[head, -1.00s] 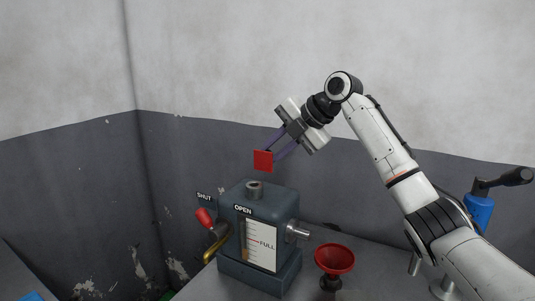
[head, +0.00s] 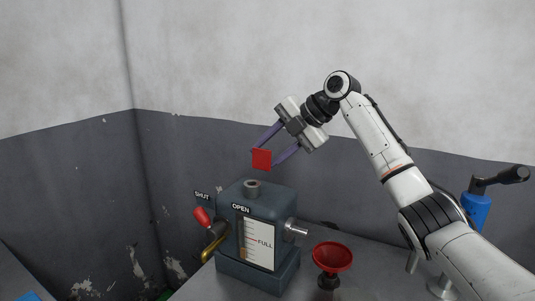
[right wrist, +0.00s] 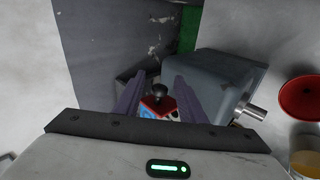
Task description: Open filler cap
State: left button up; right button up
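The dark blue-grey tank (head: 270,209) stands on the bench with its round filler neck (head: 252,187) bare on top. A red square piece, which looks like the filler cap (head: 262,160), is in the air above and slightly right of the neck. In the right wrist view the red cap (right wrist: 153,106) with a dark round knob shows between the fingers, with gaps on both sides of the knob. I cannot tell whether anything still touches it. My left gripper is not in view.
A red funnel (head: 332,257) stands right of the tank. A red-handled valve lever (head: 202,216) and brass pipe (head: 213,246) are on its left, a metal stub (head: 297,228) on its right. A blue device with a black crank (head: 478,211) stands behind my right arm.

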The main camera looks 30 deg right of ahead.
jog(key=shift+d, duration=0.1)
jog(key=b+v, duration=0.1)
jog(key=v, duration=0.9)
jog(key=shift+s+r, duration=0.1)
jog(key=shift+r, duration=0.05)
